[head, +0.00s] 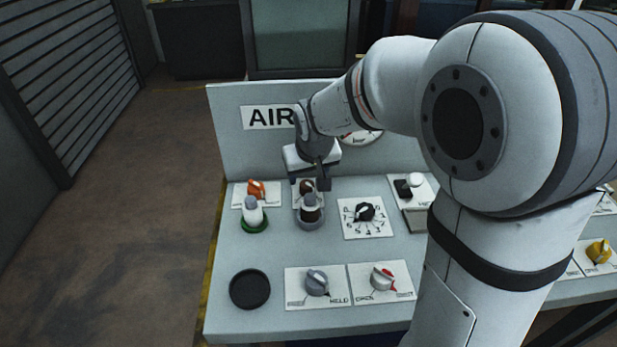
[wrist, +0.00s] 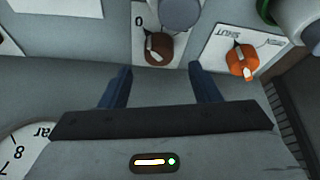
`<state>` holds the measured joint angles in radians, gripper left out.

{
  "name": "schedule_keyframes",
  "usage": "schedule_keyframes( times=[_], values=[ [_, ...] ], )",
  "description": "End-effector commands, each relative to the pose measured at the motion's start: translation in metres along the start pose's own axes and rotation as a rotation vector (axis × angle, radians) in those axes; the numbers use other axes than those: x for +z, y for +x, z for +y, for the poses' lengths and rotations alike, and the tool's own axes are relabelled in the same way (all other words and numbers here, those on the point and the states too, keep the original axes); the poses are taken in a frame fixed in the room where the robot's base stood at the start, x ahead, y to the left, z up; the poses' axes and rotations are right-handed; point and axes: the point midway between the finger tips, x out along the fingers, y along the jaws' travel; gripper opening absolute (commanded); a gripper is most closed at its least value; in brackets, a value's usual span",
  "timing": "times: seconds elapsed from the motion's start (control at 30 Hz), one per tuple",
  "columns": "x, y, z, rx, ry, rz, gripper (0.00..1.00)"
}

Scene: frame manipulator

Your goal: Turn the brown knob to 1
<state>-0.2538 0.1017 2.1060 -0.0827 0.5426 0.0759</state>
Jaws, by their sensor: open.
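The brown knob (wrist: 158,47) sits on a white plate in the wrist view, with a "0" mark beside its pale pointer line. The "1" mark does not show; a grey round thing covers part of the plate. My gripper (wrist: 161,72) is open and empty. Its two dark fingers are on either side of the knob's line, with the knob just beyond the tips. In the head view my gripper (head: 318,181) is over the back of the panel.
An orange knob (head: 256,190) is left of the brown one. A numbered black dial (head: 365,211) is at right. A gauge (wrist: 18,150) is behind.

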Motion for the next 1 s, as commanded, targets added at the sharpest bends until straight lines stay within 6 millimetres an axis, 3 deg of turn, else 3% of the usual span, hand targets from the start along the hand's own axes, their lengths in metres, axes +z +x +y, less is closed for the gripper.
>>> schedule_keyframes(
  times=[0.1,0.3,0.63,1.0],
  values=[
    [0.001,0.021,0.001,0.001,0.0,-0.004,0.57],
    [0.001,0.041,0.001,0.001,0.001,-0.003,0.57],
    [0.001,0.045,0.001,0.001,0.002,0.0,0.57],
    [0.001,0.045,0.002,0.001,0.003,-0.001,0.26]
  ],
)
